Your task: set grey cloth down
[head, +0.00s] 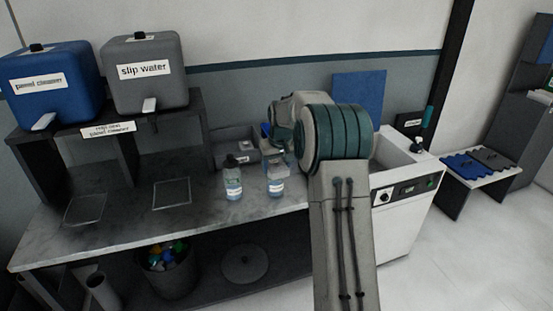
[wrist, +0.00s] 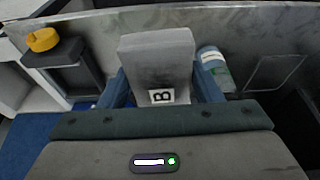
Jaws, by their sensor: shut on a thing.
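My gripper (wrist: 163,88) has its two blue fingers closed on the left and right sides of a grey, block-like folded piece, the grey cloth (wrist: 156,58). The cloth carries a white tag with a black B on its near face. In the wrist view it stands up between the fingers, above the grey worktop (wrist: 262,28). In the head view my arm hides most of the gripper and I cannot make out the cloth. Whether the cloth touches anything below is not clear.
Two labelled bottles (head: 233,182) (head: 276,181) stand on the bench near my gripper, before a grey bin (head: 225,153). The bench's left part (head: 120,225) holds two thin square outlines. A white cabinet (head: 408,225) stands right. Blue and dark mats (head: 462,168) lie on a side stand.

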